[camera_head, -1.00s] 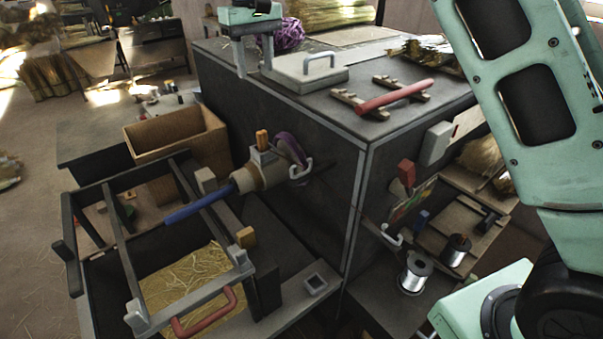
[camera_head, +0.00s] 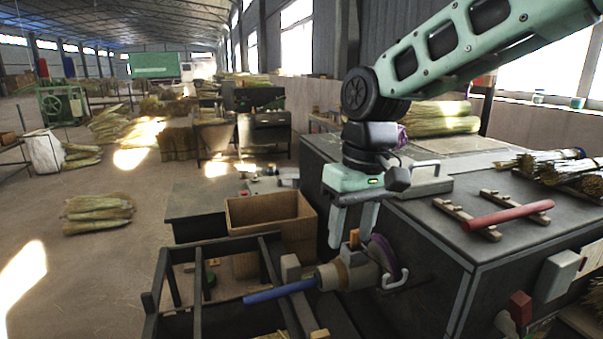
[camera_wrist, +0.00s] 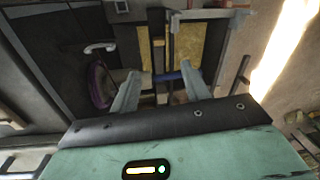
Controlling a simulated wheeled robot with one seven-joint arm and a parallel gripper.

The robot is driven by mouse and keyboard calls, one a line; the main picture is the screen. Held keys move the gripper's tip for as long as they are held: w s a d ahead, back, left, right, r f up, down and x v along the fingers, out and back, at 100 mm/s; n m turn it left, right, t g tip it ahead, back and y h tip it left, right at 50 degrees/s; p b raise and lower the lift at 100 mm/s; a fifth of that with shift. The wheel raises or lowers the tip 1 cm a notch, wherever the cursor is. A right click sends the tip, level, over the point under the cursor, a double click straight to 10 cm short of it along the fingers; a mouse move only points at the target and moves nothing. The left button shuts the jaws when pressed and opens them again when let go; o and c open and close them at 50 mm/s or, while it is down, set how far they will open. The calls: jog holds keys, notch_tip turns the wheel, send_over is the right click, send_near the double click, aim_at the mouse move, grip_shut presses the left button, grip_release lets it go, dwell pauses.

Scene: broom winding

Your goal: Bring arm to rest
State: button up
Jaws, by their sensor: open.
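My gripper (camera_head: 352,236) is open and empty in the head view, its two fingers pointing down just above the winding spindle (camera_head: 345,272) on the side of the dark machine cabinet. My arm reaches in from the upper right. The spindle has a beige body, a blue handle (camera_head: 281,291) pointing left and a purple ring (camera_head: 383,252) by the cabinet. In the wrist view, both fingers (camera_wrist: 165,98) are spread with nothing between them. The blue handle (camera_wrist: 168,77) and purple ring (camera_wrist: 99,83) show beyond them.
A wooden box (camera_head: 270,221) and a dark frame (camera_head: 218,262) stand left of the spindle. A red rod (camera_head: 507,215) rests on two wooden supports on the cabinet top (camera_head: 440,222). Broom bundles lie at the right. The floor (camera_head: 100,270) at far left is mostly open.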

jog(key=s+d+f, duration=0.2)
jog(key=s+f, duration=0.1)
jog(key=s, duration=0.4)
jog(key=s+d+f+n, duration=0.1)
jog(key=s+d+f, duration=0.1)
jog(key=s, duration=0.6)
jog(key=s+d+f+n+b, duration=0.1)
jog(key=s+d+f, duration=0.1)
jog(key=s+f, duration=0.2)
jog(key=s, duration=0.3)
jog(key=shift+s+f+h, duration=0.2)
jog(key=shift+f+h, duration=0.1)
jog(key=shift+f, duration=0.1)
jog(key=shift+c, duration=0.4)
